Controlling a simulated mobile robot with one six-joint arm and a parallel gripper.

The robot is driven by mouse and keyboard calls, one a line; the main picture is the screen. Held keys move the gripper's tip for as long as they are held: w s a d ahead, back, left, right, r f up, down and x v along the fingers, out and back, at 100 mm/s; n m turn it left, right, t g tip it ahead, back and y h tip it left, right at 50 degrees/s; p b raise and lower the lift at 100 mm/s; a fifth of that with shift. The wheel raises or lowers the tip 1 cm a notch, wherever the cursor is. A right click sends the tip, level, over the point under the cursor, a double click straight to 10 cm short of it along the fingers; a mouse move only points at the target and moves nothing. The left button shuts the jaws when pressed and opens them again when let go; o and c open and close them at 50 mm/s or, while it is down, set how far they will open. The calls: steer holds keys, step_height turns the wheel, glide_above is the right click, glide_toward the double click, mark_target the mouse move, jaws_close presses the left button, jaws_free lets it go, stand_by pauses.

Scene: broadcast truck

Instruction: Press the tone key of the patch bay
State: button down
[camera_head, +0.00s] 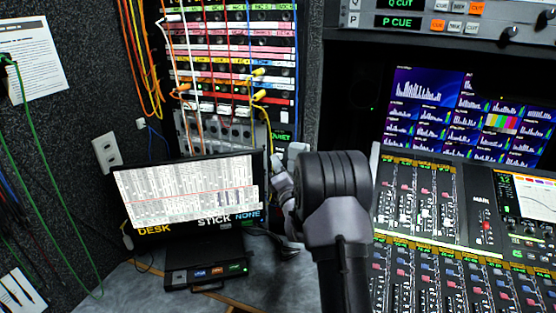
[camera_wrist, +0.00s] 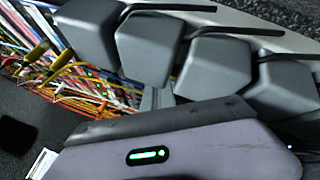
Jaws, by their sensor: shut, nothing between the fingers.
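The patch bay (camera_head: 232,60) stands upright at the back, with rows of jacks, coloured label strips and several plugged cables. Its cables and yellow plugs (camera_wrist: 38,52) also show at the upper left of the wrist view. A small green-lit display reading QUIET (camera_head: 284,136) sits at its lower right. I cannot pick out the tone key in either view. My gripper (camera_head: 277,166) is shut and empty, below and in front of the patch bay's lower right part, partly hidden by my arm. Its grey parts fill much of the wrist view (camera_wrist: 158,98).
A screen (camera_head: 188,190) marked DESK, STICK, NONE stands on the desk left of my arm, above a small black box (camera_head: 206,273). A mixing console (camera_head: 420,205) lies right, under monitors (camera_head: 430,95). Loose cables hang at the left. Some desk (camera_head: 125,290) is bare.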

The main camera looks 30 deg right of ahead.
steer(key=shift+w+d+r+b, duration=0.1)
steer(key=shift+d+r+b, duration=0.15)
steer(key=shift+r, duration=0.2)
steer(key=shift+d+r+b, duration=0.15)
steer(key=shift+r+b, duration=0.05)
steer(key=shift+r, duration=0.2)
stand_by(0.6)
steer(key=shift+f+b, duration=0.2)
steer(key=shift+b, duration=0.55)
steer(key=shift+r, duration=0.1)
steer(key=shift+a, duration=0.1)
steer(key=s+a+b, duration=0.1)
steer(key=a, duration=0.1)
steer(key=s+a+f+b, duration=0.1)
steer(key=s+a+b, duration=0.1)
steer(key=shift+f, duration=0.2)
steer(key=shift+f, duration=0.1)
stand_by(0.3)
steer(key=shift+a, duration=0.1)
stand_by(1.2)
